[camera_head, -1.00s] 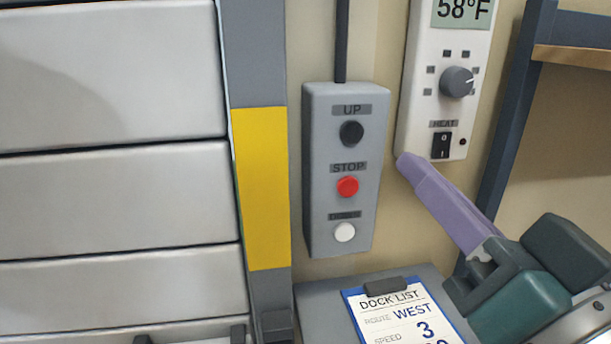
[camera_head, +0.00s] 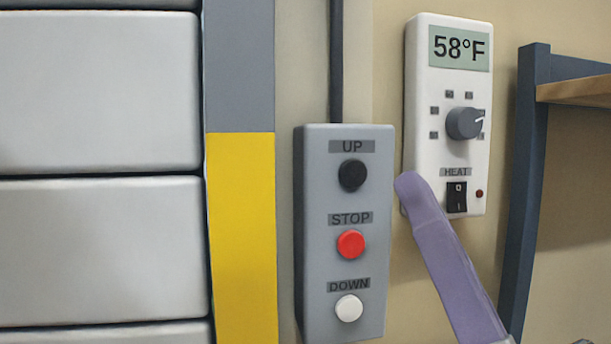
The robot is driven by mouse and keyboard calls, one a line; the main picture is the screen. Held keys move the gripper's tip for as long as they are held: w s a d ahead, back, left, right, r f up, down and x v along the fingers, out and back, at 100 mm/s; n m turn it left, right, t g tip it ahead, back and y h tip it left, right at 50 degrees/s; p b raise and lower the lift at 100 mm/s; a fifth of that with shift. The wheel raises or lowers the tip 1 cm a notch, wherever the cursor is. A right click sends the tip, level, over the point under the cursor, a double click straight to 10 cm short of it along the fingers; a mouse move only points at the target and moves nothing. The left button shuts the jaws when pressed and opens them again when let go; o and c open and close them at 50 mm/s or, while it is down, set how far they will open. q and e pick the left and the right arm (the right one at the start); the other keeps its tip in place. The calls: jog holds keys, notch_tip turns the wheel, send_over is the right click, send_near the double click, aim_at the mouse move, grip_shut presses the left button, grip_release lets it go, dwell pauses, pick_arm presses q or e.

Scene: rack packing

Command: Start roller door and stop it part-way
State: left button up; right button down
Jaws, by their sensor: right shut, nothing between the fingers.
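The roller door (camera_head: 95,250) fills the left side with pale grey slats; its lower edge is out of view. A grey control box (camera_head: 318,270) hangs on the wall with a black UP button (camera_head: 352,175), a red STOP button (camera_head: 351,244) and a white DOWN button (camera_head: 349,308). My right gripper (camera_head: 410,186) is shut and empty, its long purple fingers reaching up from the lower right. Its tip is just right of the box, about level with the UP button, and overlaps the lower left edge of the heater panel. My left gripper is not in view.
A white heater panel (camera_head: 425,100) reads 58°F, with a grey dial (camera_head: 464,123) and a black HEAT rocker switch (camera_head: 457,197) close to my fingertip. A yellow-banded door post (camera_head: 240,240) stands left of the box. A blue rack post (camera_head: 524,190) stands at the right.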

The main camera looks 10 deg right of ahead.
aim_at(353, 173)
jog(key=shift+w+a+b, duration=0.15)
jog(key=shift+w+b, duration=1.65)
jog(key=shift+w, duration=2.45)
jog(key=shift+w, duration=0.15)
jog(key=shift+w, duration=0.25)
